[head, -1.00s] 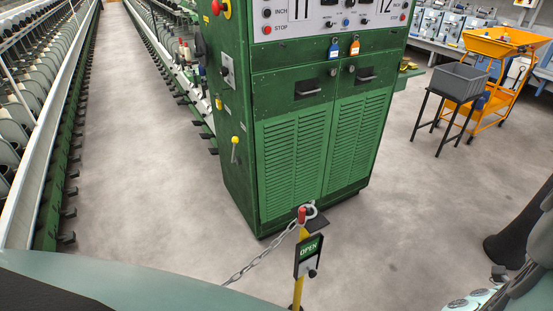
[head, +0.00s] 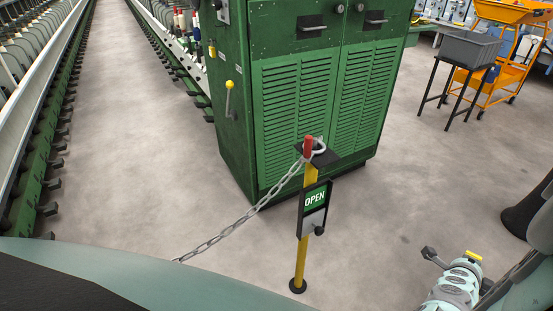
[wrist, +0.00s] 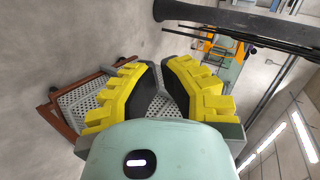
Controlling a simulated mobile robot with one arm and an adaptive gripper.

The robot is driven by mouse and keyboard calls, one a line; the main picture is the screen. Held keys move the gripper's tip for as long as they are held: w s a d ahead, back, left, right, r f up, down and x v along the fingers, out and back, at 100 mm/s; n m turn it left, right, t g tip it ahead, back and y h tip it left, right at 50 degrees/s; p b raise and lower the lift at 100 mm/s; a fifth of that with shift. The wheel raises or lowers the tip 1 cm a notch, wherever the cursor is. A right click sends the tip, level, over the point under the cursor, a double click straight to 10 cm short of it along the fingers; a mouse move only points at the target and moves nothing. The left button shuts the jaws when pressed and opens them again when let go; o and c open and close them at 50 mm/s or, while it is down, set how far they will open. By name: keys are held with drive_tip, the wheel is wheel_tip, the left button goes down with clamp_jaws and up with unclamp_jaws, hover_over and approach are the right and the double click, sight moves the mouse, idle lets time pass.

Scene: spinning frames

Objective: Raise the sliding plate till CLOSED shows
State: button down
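A black-framed sign (head: 315,208) is fixed to a yellow post in the head view. Its upper window shows OPEN in white on green. The grey sliding plate (head: 312,222) covers the lower part of the sign, with a black knob (head: 319,231) at its lower right. No CLOSED text shows. My gripper (wrist: 160,66) has yellow ridged fingers with dark pads and is open and empty, with a gap between the fingers. In the head view my gripper (head: 457,256) is at the lower right, well apart from the sign. The sign is not recognisable in the wrist view.
The yellow post (head: 304,262) has a red top and a black base. A chain (head: 235,223) runs from its top to the lower left. A green cabinet (head: 300,110) stands behind. A grey bin (head: 465,47) sits on a black stand at right. Floor around the post is clear.

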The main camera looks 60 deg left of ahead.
drive_tip(key=s+a+f+m+g+y+b, duration=0.15)
drive_tip(key=a+f+y+b, duration=0.25)
drive_tip(key=a+f+b, duration=0.5)
drive_tip(key=s+a+f+n+g+y+b, duration=0.1)
drive_tip(key=s+a+f+g+y+b, duration=0.25)
drive_tip(key=a+f+b, duration=0.55)
drive_tip(key=s+a+f+g+y+b, duration=0.6)
drive_tip(key=y+b, duration=0.6)
drive_tip(key=b, duration=1.2)
drive_tip(key=s+a+f, duration=0.2)
drive_tip(key=a+f, duration=0.1)
drive_tip(key=f, duration=0.1)
drive_tip(key=shift+s+b, duration=0.15)
drive_tip(key=shift+b, duration=0.2)
drive_tip(key=shift+y, duration=0.25)
drive_tip(key=shift+a, duration=0.1)
